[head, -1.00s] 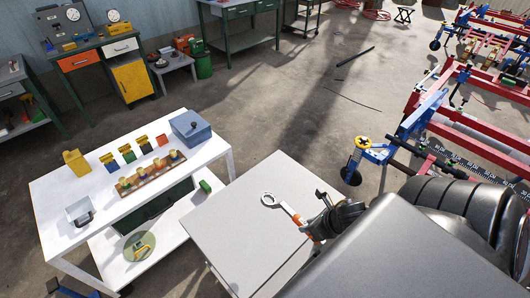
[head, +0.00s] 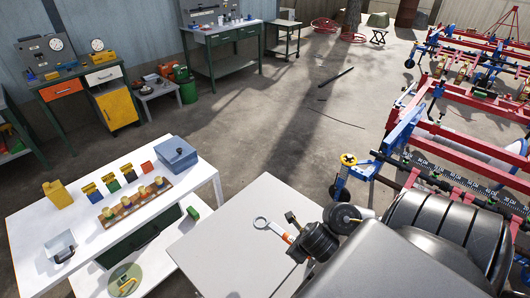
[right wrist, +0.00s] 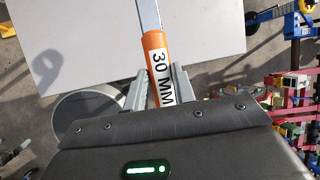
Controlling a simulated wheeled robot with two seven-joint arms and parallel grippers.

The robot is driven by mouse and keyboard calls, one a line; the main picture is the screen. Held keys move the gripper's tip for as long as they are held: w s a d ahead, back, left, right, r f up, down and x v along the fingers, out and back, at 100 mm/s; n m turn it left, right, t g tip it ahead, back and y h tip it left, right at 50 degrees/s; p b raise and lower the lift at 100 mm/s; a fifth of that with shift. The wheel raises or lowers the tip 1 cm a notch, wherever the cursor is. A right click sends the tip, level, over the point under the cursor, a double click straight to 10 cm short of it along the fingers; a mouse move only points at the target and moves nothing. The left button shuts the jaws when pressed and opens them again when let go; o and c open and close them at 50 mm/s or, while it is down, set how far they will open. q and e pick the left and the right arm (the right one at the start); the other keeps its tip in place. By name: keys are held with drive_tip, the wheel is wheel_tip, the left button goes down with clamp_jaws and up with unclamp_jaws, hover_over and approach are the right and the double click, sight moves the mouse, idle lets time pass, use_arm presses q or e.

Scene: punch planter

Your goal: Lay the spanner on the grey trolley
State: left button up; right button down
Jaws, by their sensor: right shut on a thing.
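The spanner has a pale metal shank with a ring end (head: 262,223) and an orange sleeve marked "30 MM" (right wrist: 157,65). My right gripper (head: 291,240) is shut on the sleeve; its fingers also show in the right wrist view (right wrist: 157,85). The spanner is held over the grey trolley (head: 215,255), whose flat top (right wrist: 210,35) lies below it. A ring-shaped shadow falls on the top, away from the spanner, so they look apart. The ring end is out of the right wrist view. My left gripper is not in view.
A red and blue frame machine (head: 465,145) stands at the right. The trolley top looks bare.

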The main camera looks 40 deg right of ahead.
drive_tip(key=w+d+f+b, duration=0.1)
drive_tip(key=w+f+b, duration=0.1)
drive_tip(key=w+f, duration=0.2)
drive_tip(key=w+d+f+b, duration=0.1)
drive_tip(key=w+f+b, duration=0.2)
drive_tip(key=w+f, duration=0.1)
drive_tip(key=w+d+f+b, duration=0.1)
drive_tip(key=w+f+b, duration=0.2)
drive_tip(key=w+f, duration=0.1)
drive_tip(key=shift+w+f, duration=0.1)
drive_tip(key=shift+f, duration=0.1)
drive_tip(key=shift+r, duration=0.1)
drive_tip(key=c, duration=1.1)
unclamp_jaws()
drive_tip(key=shift+c, duration=0.2)
